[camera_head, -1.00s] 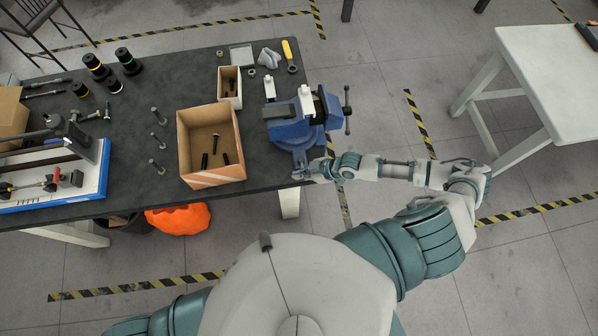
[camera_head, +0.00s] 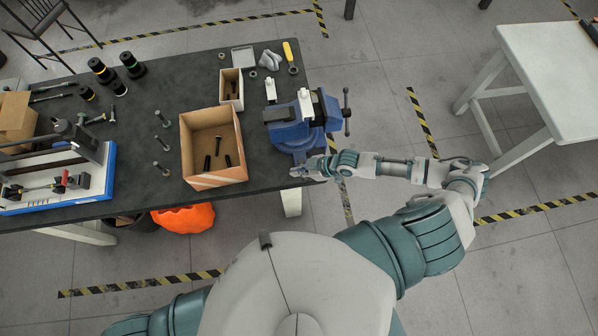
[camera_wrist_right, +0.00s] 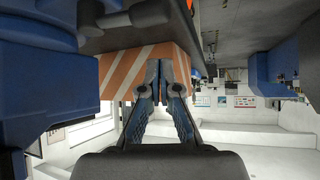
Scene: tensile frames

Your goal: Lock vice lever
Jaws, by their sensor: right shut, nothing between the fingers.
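The blue vice (camera_head: 292,135) stands at the right corner of the dark table, with a white block (camera_head: 304,100) on it. Its grey handle bar (camera_head: 347,110) stands upright on the right side. My right gripper (camera_head: 298,171) is at the table's front edge, just in front of the vice base. In the right wrist view, its fingers (camera_wrist_right: 161,85) are together and empty, with blue vice parts (camera_wrist_right: 45,75) close on the left. A grey metal piece (camera_wrist_right: 118,19) shows beyond the fingertips; I cannot tell whether it is the lock lever. My left gripper is out of view.
An open cardboard box (camera_head: 212,150) with bolts stands left of the vice; its striped wall (camera_wrist_right: 128,66) shows behind the fingers. A smaller box (camera_head: 231,88) stands behind it. Several upright bolts and a blue-white fixture (camera_head: 60,190) are further left.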

